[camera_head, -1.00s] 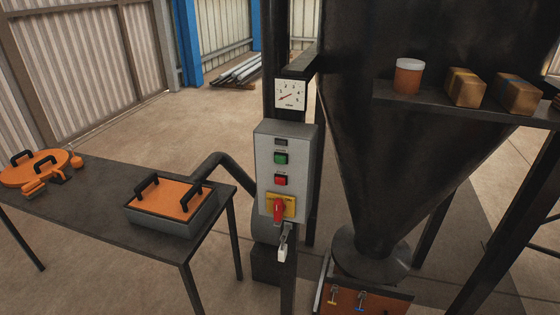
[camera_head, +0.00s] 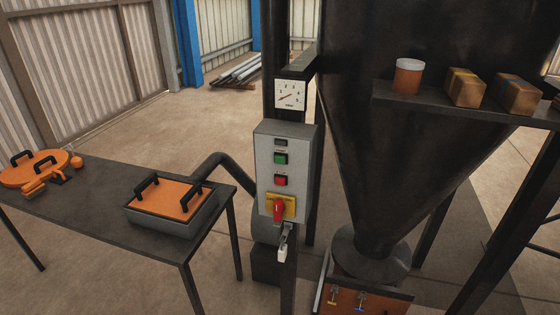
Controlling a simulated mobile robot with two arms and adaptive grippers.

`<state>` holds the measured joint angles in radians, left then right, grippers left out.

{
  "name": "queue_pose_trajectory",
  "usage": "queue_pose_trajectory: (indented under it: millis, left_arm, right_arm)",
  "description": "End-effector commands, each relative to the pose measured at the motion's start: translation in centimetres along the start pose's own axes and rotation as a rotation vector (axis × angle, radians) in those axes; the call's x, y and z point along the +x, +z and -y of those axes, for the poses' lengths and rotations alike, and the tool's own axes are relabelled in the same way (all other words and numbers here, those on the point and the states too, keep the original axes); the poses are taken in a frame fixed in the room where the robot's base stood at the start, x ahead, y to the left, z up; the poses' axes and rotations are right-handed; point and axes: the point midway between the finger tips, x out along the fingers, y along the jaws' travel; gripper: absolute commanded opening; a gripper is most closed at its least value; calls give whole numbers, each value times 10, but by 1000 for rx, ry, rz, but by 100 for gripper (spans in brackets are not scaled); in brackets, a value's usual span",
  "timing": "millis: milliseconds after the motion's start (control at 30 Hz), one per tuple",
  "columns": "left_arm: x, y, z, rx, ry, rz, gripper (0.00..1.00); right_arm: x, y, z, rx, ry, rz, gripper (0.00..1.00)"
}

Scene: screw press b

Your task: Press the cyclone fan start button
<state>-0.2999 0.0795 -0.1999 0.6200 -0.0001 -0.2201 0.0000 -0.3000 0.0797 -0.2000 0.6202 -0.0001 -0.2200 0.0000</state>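A grey control box (camera_head: 265,183) is mounted on a dark post in the middle of the head view. A green button (camera_head: 281,159) sits in its upper part, below a small dark display or label. A red button (camera_head: 280,180) is below the green one. A red rotary switch (camera_head: 278,209) on a yellow plate is lower down, with a padlock (camera_head: 283,253) hanging beneath the box. The lettering is too small to read. The large dark cone-shaped hopper (camera_head: 395,150) stands right of the box. Neither of my grippers is in view.
A dark table (camera_head: 95,207) at the left holds an orange-lidded box (camera_head: 168,196) and an orange round lid (camera_head: 33,167). A gauge (camera_head: 290,95) is above the control box. Floor is open behind the table.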

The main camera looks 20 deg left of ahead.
Motion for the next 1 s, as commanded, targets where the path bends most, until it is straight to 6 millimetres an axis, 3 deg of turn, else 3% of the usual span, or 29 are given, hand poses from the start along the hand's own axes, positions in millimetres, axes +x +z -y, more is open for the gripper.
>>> queue_pose_trajectory:
  millis: [233, 333, 367, 1000]
  left_arm:
    - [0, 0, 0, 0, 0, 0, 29]
    - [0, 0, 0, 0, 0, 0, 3]
    - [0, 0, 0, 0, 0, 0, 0]
    - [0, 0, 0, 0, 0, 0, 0]
  right_arm:
    - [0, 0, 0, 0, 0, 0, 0]
    - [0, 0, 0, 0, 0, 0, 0]
    - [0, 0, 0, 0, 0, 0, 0]
    - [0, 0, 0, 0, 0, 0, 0]
